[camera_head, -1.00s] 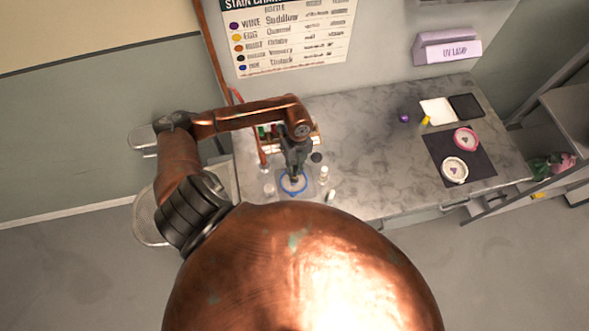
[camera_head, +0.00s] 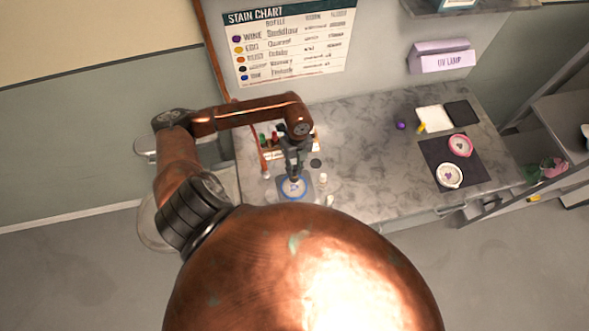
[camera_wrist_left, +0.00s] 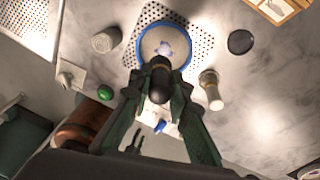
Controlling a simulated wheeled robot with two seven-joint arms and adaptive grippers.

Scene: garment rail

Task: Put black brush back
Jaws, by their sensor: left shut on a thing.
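My left gripper (camera_head: 293,168) hangs over the worktop, just above a blue-rimmed round hoop (camera_head: 292,188). The hoop (camera_wrist_left: 140,46) holds pale cloth with a bluish-violet patch and lies on a perforated plate (camera_wrist_left: 197,48). I cannot tell whether the brush touches the cloth. My right gripper is not in view.
A wooden rack with coloured bottles (camera_head: 275,140) stands behind the gripper. A dark mat (camera_head: 471,178) with two round hoops lies farther right. The middle of the worktop is clear.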

